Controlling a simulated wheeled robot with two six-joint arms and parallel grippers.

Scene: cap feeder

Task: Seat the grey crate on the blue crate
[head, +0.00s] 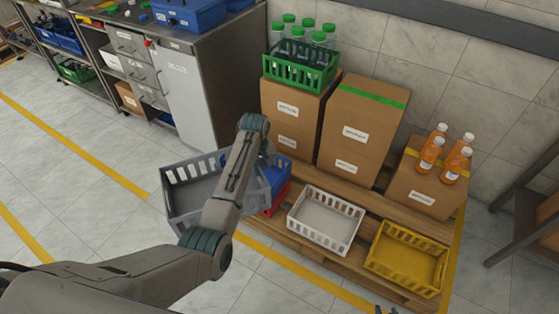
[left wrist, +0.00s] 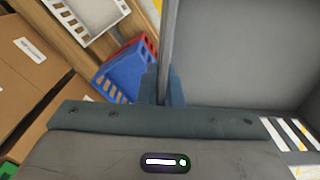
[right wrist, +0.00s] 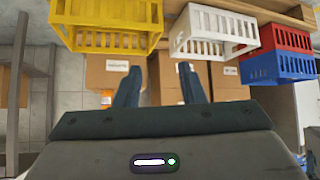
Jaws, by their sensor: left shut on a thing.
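The grey crate (head: 178,207) hangs level or nearly so in the head view, left of the blue crate (head: 283,172) and partly behind my arm. My left gripper (left wrist: 163,88) is shut on one wall of the grey crate, which also fills the right of the left wrist view (left wrist: 240,50). The blue crate sits on a red crate (head: 281,197) at the pallet's left end. My forearm and the grey crate hide part of it. Blue and red also show in the left wrist view (left wrist: 128,65). My right gripper (right wrist: 157,88) is open and empty.
A white crate (head: 325,245) and a yellow crate (head: 372,265) stand on the pallet, right of the stack. Cardboard boxes (head: 360,132) stand behind, one bearing a green crate (head: 288,70) of bottles. A metal cabinet (head: 190,98) stands behind left. The floor at left is clear.

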